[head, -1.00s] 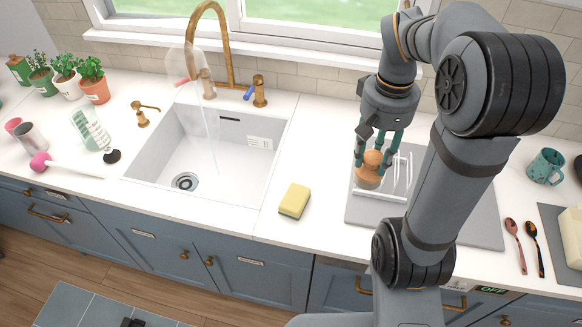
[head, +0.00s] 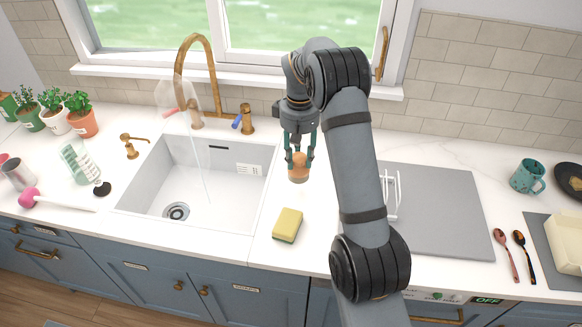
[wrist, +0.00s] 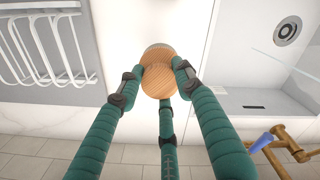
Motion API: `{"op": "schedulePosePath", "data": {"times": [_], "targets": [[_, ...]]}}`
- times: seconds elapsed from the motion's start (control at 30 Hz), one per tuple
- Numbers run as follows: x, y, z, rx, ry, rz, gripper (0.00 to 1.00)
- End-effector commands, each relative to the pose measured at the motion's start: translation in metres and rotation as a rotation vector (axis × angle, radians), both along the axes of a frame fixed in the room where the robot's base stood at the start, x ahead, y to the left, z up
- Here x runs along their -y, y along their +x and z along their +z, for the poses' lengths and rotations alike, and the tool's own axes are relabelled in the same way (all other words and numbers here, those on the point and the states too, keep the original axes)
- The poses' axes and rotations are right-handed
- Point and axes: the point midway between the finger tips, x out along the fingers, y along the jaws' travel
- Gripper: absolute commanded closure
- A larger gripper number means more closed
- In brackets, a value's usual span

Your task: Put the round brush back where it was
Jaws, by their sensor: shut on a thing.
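The round brush (head: 298,170) has a wooden knob top and a pale lower part. My gripper (head: 299,152) is shut on its wooden knob, over the white counter between the sink and the grey drying mat. In the wrist view the green fingers close around the wooden brush (wrist: 159,78), and its lower part shows only as a pale edge beyond the knob. I cannot tell whether the brush touches the counter.
A yellow sponge (head: 287,225) lies on the counter in front of the brush. The white sink (head: 222,185) with running water is to the left. A white rack (head: 392,195) stands on the grey mat (head: 440,215) at right, partly behind my arm. A brass tap (head: 247,120) stands behind the sink.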

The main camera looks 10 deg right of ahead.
Motion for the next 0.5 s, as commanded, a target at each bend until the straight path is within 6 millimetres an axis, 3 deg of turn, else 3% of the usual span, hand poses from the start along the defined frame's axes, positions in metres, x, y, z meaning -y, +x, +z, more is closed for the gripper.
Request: {"op": "schedulePosePath", "data": {"times": [0.2, 0.5], "targets": [[-0.02, 0.007, -0.012, 0.001, -0.001, -0.001, 0.98], [-0.021, 0.006, -0.047, -0.003, 0.0, -0.002, 0.98]]}}
